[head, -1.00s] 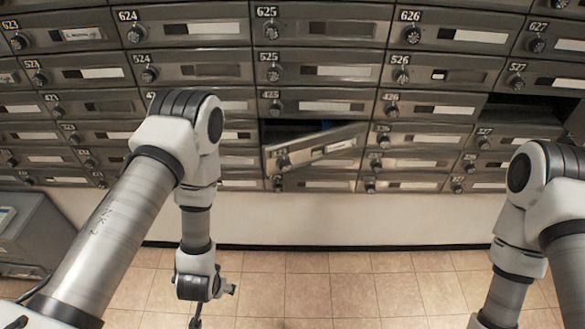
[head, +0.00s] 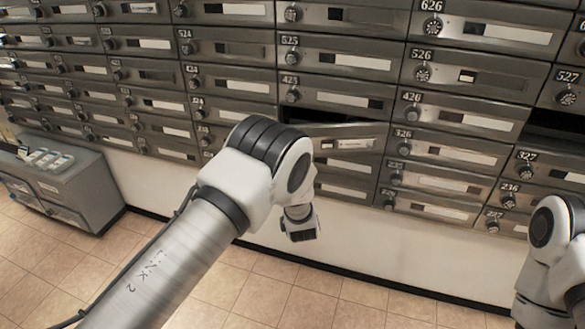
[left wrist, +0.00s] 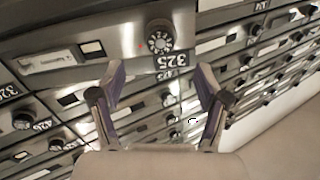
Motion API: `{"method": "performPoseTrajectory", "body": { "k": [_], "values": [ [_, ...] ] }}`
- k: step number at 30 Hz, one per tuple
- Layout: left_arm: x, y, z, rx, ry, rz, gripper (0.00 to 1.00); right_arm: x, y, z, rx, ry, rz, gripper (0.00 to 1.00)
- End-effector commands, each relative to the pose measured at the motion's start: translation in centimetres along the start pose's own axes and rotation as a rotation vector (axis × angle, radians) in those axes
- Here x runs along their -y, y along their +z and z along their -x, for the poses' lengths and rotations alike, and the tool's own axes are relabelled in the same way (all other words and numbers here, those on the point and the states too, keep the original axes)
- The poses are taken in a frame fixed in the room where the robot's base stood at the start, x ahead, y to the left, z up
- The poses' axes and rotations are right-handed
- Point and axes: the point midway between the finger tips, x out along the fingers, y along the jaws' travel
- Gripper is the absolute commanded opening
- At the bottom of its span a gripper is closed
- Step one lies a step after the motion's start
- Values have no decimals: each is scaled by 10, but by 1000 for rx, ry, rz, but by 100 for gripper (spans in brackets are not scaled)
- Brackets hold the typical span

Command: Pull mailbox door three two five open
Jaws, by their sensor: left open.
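Mailbox door 325 (head: 346,144) is a dark metal door with a white label strip, left of 326. It stands ajar, with a dark gap along its upper edge. My left arm hides its left part in the head view. In the left wrist view door 325 (left wrist: 115,38) fills the top left, upside down, with its round dial (left wrist: 158,38) and number beside its edge. My left gripper (left wrist: 163,72) is open and empty, its fingertips either side of the number, just below the dial in that picture. I cannot tell whether they touch the door. My right gripper is out of view.
Shut mailbox doors surround 325, including 425 (head: 325,93) above and 326 (head: 455,150) to the right. An open dark slot (head: 556,128) is at the far right. A grey cabinet (head: 75,185) stands at left. The tiled floor is clear.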

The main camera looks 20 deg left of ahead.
Motion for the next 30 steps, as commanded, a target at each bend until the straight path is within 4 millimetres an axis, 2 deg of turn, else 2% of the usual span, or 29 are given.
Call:
{"method": "performPoseTrajectory", "body": {
  "k": [1,5,16,19,25,26,30],
  "values": [
    [-3,4,0,-4,2,0,75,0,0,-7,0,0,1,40],
    [-2,2,-7,-6,1,4,75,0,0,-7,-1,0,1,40],
    [-2,2,-70,-4,2,3,75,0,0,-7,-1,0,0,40],
    [-2,2,-77,-4,4,2,75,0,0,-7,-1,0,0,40],
    [-3,2,-78,-4,4,1,75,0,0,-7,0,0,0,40],
    [-3,2,-78,-4,4,1,72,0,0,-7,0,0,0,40],
    [-2,2,-78,-3,4,1,22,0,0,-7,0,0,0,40]
  ]
}}
